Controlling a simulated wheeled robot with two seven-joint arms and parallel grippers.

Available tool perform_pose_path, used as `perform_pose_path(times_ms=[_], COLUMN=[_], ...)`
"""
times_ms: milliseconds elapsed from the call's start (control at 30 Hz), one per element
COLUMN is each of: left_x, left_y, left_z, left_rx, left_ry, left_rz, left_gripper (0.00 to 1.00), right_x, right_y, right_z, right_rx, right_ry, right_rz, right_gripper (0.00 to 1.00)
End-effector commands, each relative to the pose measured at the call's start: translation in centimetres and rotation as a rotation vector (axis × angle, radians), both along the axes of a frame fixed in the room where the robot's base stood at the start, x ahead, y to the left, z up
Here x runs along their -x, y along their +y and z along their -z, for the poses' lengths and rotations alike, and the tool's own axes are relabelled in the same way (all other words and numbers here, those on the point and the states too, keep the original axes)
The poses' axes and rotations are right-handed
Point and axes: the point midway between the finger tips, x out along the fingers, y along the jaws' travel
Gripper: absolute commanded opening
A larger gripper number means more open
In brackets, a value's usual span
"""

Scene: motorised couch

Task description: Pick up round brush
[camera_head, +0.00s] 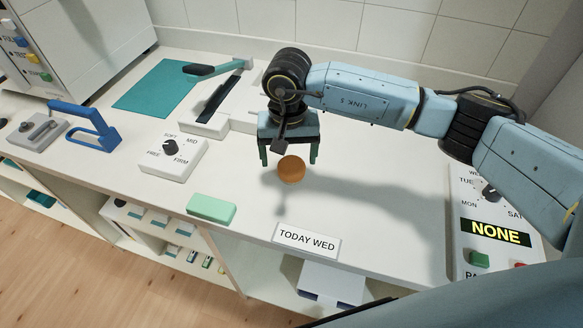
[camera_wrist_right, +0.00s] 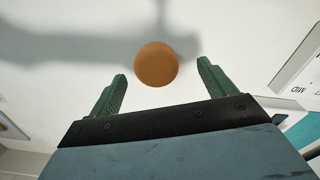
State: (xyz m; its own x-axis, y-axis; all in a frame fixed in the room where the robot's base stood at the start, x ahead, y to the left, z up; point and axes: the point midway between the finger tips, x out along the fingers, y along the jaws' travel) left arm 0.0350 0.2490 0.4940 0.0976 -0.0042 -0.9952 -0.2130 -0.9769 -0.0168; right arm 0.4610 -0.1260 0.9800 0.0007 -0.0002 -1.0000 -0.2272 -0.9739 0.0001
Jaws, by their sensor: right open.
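The round brush (camera_head: 291,169) shows as an orange-brown disc on the white counter in the head view. In the right wrist view the brush (camera_wrist_right: 157,64) is a round brown top lying ahead of and between the two fingertips. My right gripper (camera_head: 288,160) is open, its green fingers pointing down at the brush. In the right wrist view the gripper (camera_wrist_right: 161,72) has a finger on each side with clear gaps to the brush. I cannot tell the exact height of the fingers over it. My left gripper is out of view.
A green block (camera_head: 211,209) and a "TODAY WED" sign (camera_head: 307,241) stand at the counter's front edge. A dial box (camera_head: 174,158), a blue-handled device (camera_head: 92,124) and a teal mat (camera_head: 156,88) are to the left. A panel reading "NONE" (camera_head: 495,233) is at right.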

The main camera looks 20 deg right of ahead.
Motion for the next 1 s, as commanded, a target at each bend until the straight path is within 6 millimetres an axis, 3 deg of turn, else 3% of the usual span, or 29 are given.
perform_pose_path(times_ms=[300, 600, 933, 1000], left_x=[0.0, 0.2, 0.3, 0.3], left_y=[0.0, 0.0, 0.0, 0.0], left_z=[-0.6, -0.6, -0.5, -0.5], left_rx=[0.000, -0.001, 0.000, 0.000], left_ry=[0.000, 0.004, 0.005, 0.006], left_rz=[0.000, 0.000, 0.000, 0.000], left_gripper=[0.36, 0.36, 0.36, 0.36], right_x=[-0.2, -0.2, -0.2, -0.2], right_y=[-0.7, -0.7, -0.7, -0.7], right_z=[4.3, 4.7, 4.7, 4.7], right_rx=[0.000, -0.001, 0.000, 0.000], right_ry=[0.002, 0.000, 0.000, 0.000], right_rz=[0.002, 0.001, 0.001, 0.001], right_gripper=[0.83, 0.81, 0.38, 0.34])
